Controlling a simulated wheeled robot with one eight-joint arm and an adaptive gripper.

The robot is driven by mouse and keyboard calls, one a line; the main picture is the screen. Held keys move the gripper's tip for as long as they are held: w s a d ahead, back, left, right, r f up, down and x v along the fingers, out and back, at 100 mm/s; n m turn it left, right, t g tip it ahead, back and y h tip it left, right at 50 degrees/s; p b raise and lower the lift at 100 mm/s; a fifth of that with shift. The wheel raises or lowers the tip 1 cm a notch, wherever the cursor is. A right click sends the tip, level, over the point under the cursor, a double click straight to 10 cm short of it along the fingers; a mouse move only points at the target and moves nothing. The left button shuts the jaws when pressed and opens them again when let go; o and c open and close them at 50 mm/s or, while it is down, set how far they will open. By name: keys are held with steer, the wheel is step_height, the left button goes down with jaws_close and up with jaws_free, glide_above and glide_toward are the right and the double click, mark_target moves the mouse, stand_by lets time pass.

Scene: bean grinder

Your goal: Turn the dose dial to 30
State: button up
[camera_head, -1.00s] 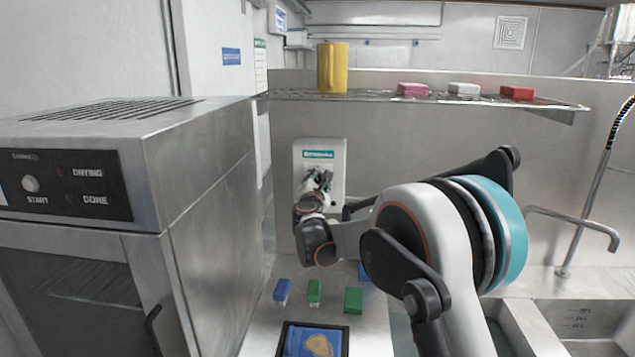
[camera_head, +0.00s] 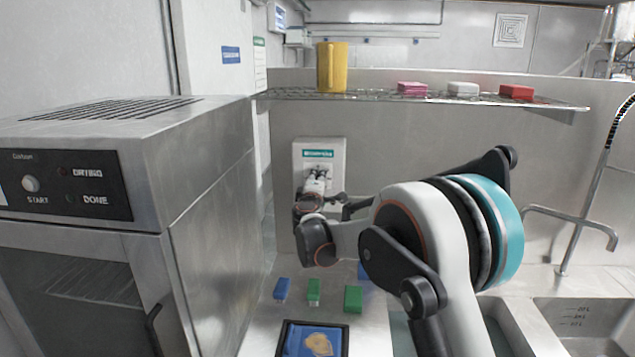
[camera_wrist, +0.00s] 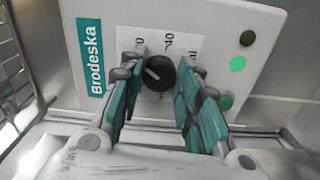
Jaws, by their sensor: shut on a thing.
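The bean grinder is a white wall panel with a teal Brodeska label (camera_head: 338,160); it also fills much of the wrist view (camera_wrist: 222,28). Its black dose dial (camera_wrist: 158,74) sits on a white scale plate, with a pale pointer line angled to the left in that view. The scale figures are partly hidden and too small to read surely. My gripper (camera_head: 317,176) is at the panel. In the wrist view my gripper (camera_wrist: 162,70) has its teal-padded fingers on both sides of the dial, shut on it. The head view hides the dial behind my gripper.
One brown and two green round spots (camera_wrist: 238,64) lie beside the dial. A wire shelf (camera_head: 380,96) above holds a yellow mug (camera_head: 332,67) and small boxes. A steel oven (camera_head: 210,190) stands left, a sink (camera_head: 580,318) right. Blue and green blocks (camera_head: 353,299) lie below.

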steer(key=shift+f+m, duration=0.1)
steer(key=shift+m, duration=1.4)
steer(key=o, duration=1.1)
steer(key=shift+c, duration=0.2)
steer(key=shift+s, duration=0.15)
steer(key=s, duration=1.1)
steer(key=shift+s+a, duration=0.2)
steer(key=shift+s, duration=0.2)
steer(key=shift+d, duration=0.1)
